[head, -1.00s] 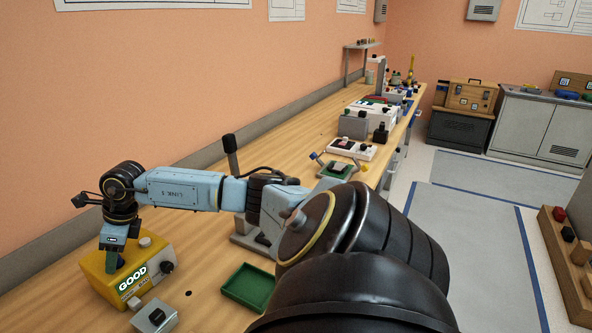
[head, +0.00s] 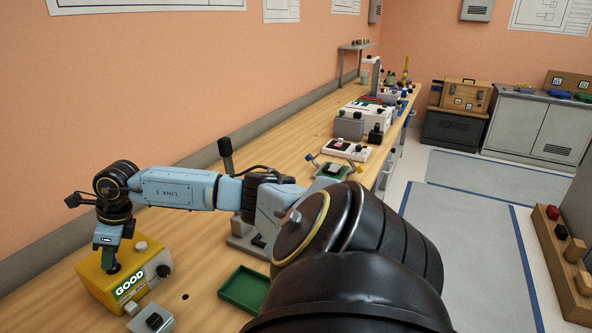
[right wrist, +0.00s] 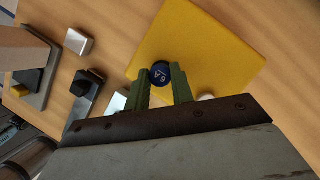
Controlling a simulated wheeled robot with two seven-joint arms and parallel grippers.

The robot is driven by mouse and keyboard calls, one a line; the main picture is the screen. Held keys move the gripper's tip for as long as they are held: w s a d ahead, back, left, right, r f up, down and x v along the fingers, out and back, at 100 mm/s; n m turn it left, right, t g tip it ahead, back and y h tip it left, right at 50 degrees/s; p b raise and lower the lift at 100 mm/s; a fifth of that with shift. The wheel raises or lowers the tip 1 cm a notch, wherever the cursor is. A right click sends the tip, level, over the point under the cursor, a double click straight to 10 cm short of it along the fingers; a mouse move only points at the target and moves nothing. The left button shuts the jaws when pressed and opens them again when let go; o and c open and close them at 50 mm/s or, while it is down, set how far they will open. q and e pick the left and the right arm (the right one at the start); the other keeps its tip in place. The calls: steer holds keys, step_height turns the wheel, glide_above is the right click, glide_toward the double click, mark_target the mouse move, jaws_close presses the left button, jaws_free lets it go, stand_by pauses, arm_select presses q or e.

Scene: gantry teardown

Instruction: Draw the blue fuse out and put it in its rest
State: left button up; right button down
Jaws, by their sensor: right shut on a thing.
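My right gripper (head: 108,260) points down over the yellow tester box (head: 95,284), which shows a lit "GOOD" sign. Its green fingers (right wrist: 162,88) are shut on the blue fuse (right wrist: 160,72), a dark blue round cap marked "6A". In the head view the fuse (head: 112,269) is a small dark shape under the fingertips, at the box top. I cannot tell whether its lower end is still in the box. The box also fills the upper middle of the right wrist view (right wrist: 215,55). Which thing is the fuse's rest is not clear. My left gripper is out of view.
A small grey block with a dark knob (head: 153,319) stands in front of the box. A grey stand with a dark post (head: 226,160) rises behind my arm. Several devices line the far bench.

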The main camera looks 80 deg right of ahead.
steer(key=shift+r+p, duration=2.15)
steer(key=shift+r, duration=1.15)
steer(key=shift+f, duration=0.1)
steer(key=shift+f, duration=0.1)
